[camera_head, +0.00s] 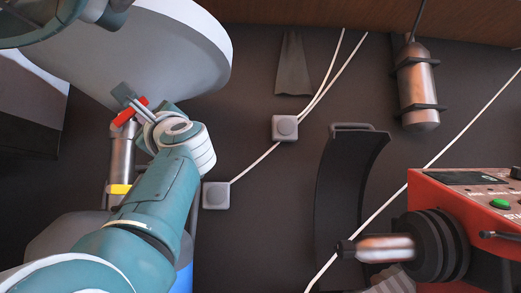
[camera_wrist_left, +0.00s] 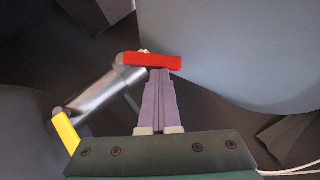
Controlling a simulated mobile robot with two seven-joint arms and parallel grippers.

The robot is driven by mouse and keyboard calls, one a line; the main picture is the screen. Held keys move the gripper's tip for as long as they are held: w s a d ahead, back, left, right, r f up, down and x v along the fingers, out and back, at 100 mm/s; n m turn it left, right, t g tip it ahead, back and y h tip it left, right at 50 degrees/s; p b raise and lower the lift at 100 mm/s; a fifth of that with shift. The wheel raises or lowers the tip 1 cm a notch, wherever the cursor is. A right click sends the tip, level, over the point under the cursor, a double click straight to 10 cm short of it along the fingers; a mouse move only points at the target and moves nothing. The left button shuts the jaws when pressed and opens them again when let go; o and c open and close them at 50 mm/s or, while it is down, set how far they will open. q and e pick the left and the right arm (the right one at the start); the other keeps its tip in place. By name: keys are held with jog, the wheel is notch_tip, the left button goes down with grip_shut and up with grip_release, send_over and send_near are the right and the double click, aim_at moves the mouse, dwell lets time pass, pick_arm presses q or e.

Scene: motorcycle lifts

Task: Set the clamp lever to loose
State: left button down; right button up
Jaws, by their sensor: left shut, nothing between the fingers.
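A red lever (camera_head: 131,111) sits at the top of a chrome post (camera_head: 121,158) at the left in the head view; I take it for the clamp lever. In the left wrist view the red lever (camera_wrist_left: 152,61) lies nearly level across the fingertips. My left gripper (camera_head: 140,106) is shut and empty, its tips at the lever; whether they touch it I cannot tell. It also shows in the wrist view (camera_wrist_left: 160,72), pointing at the lever's right half. A yellow part (camera_head: 120,189) is lower on the post. My right gripper is not in view.
A large pale grey rounded body (camera_head: 170,45) stands close beside the lever. Two small grey boxes with white cables (camera_head: 285,127) lie on the dark floor. A red machine (camera_head: 470,190) with a chrome shaft stands at the right.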

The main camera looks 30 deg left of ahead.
pick_arm(q)
jog(key=shift+s+a+r+n+g+h, duration=0.2)
jog(key=shift+a+r+n+g+h, duration=0.15)
jog(key=shift+n+g, duration=0.35)
jog(key=shift+s+a+r+n+g+h, duration=0.15)
jog(key=shift+a+r+n+g+h, duration=0.25)
jog(key=shift+n, duration=0.5)
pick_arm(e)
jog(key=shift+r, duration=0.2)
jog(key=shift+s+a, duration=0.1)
